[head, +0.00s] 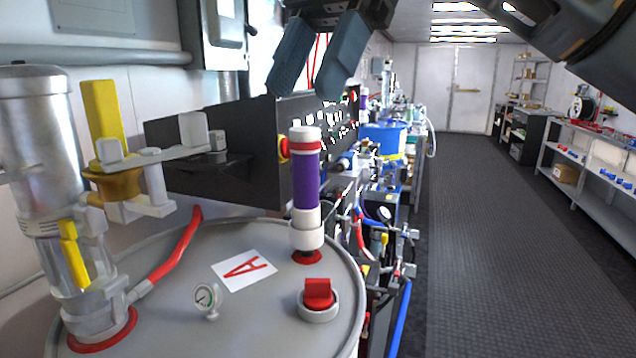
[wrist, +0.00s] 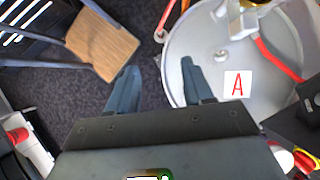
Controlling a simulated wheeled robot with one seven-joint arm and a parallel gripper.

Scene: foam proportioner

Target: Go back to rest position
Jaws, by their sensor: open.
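My gripper (head: 304,92) is at the top of the head view, with two blue-grey fingers apart and nothing between them. It is above and behind the grey drum marked A (head: 120,262), clear of the drum's fittings. In the wrist view my gripper (wrist: 154,80) is also open and empty. Dark floor shows between its fingertips, with the drum lid (wrist: 190,48) just right of them. Part of my arm crosses the top right of the head view.
On the drum stand a pump with a yellow lever (head: 101,110), a purple cylinder (head: 306,185), a red knob (head: 319,294) and a gauge (head: 206,298). A black control box (head: 235,150) stands behind. The dark aisle floor (head: 500,220) at right is clear, with shelves (head: 590,165) beyond.

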